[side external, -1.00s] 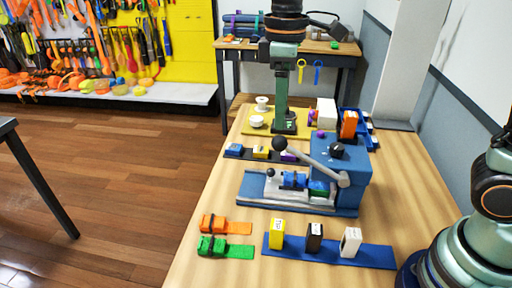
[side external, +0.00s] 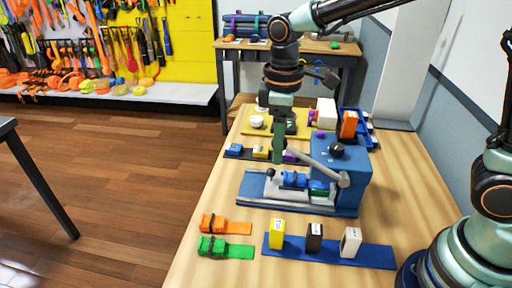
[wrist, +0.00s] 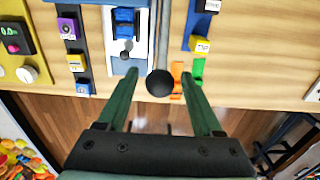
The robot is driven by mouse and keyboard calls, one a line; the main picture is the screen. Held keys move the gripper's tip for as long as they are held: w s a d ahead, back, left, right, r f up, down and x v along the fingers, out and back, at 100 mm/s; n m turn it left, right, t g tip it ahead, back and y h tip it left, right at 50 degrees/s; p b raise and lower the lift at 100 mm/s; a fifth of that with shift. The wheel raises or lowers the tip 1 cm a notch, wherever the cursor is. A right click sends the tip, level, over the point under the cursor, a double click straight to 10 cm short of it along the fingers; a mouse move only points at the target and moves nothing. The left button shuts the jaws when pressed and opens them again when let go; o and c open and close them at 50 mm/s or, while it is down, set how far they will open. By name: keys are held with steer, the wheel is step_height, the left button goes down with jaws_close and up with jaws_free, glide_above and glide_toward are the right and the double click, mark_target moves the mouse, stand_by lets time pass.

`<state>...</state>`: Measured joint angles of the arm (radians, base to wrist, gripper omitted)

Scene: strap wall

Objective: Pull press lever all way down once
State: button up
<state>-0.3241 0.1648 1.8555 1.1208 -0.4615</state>
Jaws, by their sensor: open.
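The press (side external: 350,190) is a blue block on a blue base with a silver bed. Its grey lever (side external: 322,168) slopes from a pivot on the block up and left towards my gripper (side external: 279,155). The lever's black ball knob is mostly hidden by my fingers in the side view. In the wrist view the black knob (wrist: 160,83) shows between the tips of my two green fingers, with a gap on each side. My gripper (wrist: 161,92) is open and holds nothing. The lever is raised.
A blue strip (side external: 375,256) with yellow, dark and white blocks lies in front of the press. Orange (side external: 213,223) and green (side external: 212,246) strapped pieces lie front left. A dark strip with small blocks (side external: 235,149) and a yellow mat (side external: 300,117) lie behind.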

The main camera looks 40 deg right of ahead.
steer(key=c, duration=0.9)
steer(key=shift+f, duration=0.1)
steer(key=shift+w+a+f, duration=0.15)
steer(key=shift+f, duration=0.35)
steer(key=shift+w+a+f, duration=0.2)
steer(key=shift+f, duration=0.3)
steer(key=shift+w+a+f, duration=0.15)
steer(key=shift+f, duration=0.35)
steer(key=shift+f, duration=0.1)
steer(key=shift+w+a+f, duration=0.15)
steer(key=shift+f, duration=0.7)
steer(key=shift+w+a+f, duration=0.1)
steer(key=shift+w+f, duration=0.05)
steer(key=shift+f, duration=0.65)
steer(key=shift+f, duration=0.1)
